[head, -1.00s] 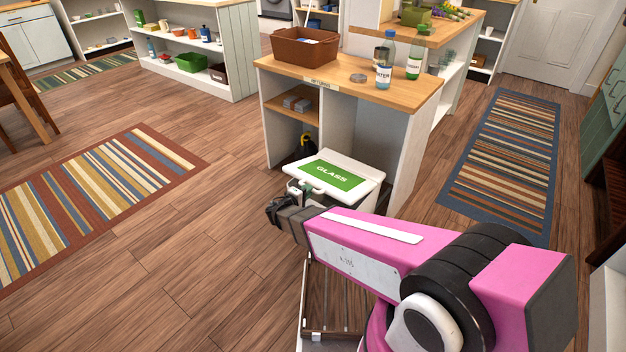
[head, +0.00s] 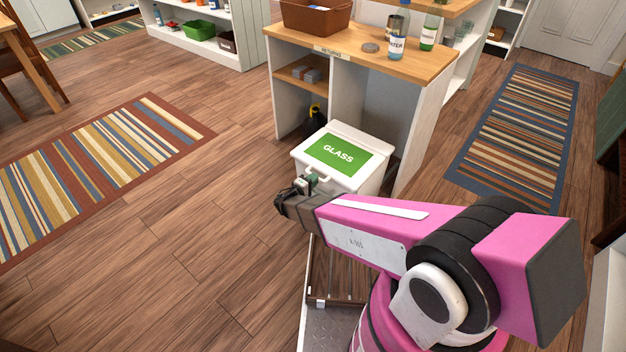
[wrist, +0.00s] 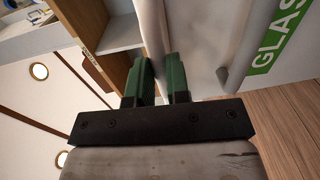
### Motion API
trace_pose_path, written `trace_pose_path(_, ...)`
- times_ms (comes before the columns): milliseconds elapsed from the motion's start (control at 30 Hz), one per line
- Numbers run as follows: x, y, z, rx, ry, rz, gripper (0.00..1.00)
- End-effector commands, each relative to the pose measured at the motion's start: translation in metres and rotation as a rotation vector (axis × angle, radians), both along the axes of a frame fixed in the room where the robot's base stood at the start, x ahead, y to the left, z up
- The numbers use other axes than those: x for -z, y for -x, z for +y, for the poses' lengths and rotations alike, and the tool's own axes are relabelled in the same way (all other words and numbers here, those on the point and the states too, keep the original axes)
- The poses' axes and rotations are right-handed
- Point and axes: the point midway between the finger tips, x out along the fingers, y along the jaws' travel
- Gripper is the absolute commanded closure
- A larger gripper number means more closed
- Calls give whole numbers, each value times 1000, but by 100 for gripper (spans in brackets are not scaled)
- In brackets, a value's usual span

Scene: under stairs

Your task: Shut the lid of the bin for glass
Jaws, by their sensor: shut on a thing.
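The glass bin (head: 370,185) is a white box at the end of the counter, with a white lid (head: 345,129) that bears a green GLASS label (head: 338,155). The lid lies low over the bin, and no clear gap shows under it. Its pale bar handle is at the front edge. My gripper (head: 309,184) is at that handle. In the wrist view my gripper's green fingers (wrist: 160,82) are shut on the handle (wrist: 154,30), which runs between them. The label shows at the right there (wrist: 281,42). My gripper hides part of the bin's front.
A wooden-topped counter (head: 345,43) stands behind the bin. It carries a brown tub (head: 310,17), a water bottle (head: 398,38) and a grey disc (head: 370,47). Striped rugs lie left (head: 100,165) and right (head: 520,130).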

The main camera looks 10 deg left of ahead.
Motion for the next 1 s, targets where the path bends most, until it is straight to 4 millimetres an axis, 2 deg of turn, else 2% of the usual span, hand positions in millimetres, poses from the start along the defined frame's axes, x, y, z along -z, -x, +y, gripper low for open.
trace_pose_path(33, 12, 0, 0, 3, -15, 23, 100)
trace_pose_path(200, 13, -1, 0, 3, -15, 25, 100)
trace_pose_path(233, 13, -1, 0, 4, -15, 24, 74)
trace_pose_path(300, 13, -1, 0, 4, -15, 24, 58)
trace_pose_path(833, 8, 0, 0, 3, -12, 17, 58)
trace_pose_path(1000, 7, 7, 5, 2, -12, 16, 58)
